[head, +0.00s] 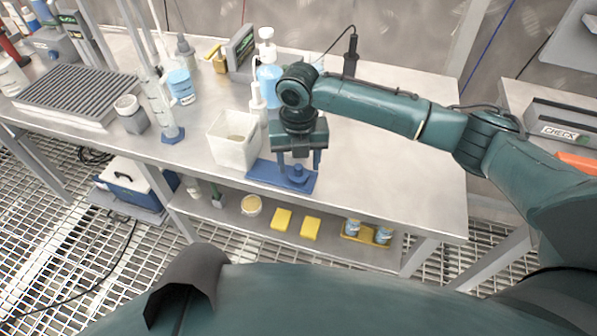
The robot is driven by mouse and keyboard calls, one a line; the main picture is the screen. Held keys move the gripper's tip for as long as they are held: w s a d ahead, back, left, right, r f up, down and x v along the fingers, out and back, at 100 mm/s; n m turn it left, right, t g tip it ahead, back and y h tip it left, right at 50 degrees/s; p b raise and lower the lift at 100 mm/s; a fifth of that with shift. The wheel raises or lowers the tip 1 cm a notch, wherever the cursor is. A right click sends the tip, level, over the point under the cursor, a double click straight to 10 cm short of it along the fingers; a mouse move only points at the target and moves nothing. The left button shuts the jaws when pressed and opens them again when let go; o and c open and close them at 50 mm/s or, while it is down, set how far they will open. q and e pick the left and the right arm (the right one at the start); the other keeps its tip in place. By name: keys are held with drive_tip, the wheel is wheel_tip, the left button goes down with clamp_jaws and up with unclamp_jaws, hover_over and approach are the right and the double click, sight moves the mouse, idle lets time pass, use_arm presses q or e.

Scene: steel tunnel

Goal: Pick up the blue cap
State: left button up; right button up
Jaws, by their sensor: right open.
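The blue cap (297,173) stands on a flat blue plate (262,172) near the front edge of the steel bench. My right gripper (298,165) points down over the cap, its two fingers apart. The cap shows between and just below the fingertips; I cannot tell whether either finger touches it. The gripper body hides part of the plate behind. My left gripper is not in view.
A white open container (232,140) stands close left of the plate. Pump bottles (268,75) stand behind it, and a measuring cylinder (168,115) is further left. The bench (390,165) right of the gripper is clear. Yellow blocks (281,219) lie on the lower shelf.

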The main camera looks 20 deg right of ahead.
sight(298, 172)
drive_tip(key=shift+w+f, duration=0.1)
drive_tip(key=shift+f, duration=1.35)
drive_tip(key=shift+c, duration=0.4)
drive_tip(key=c, duration=0.7)
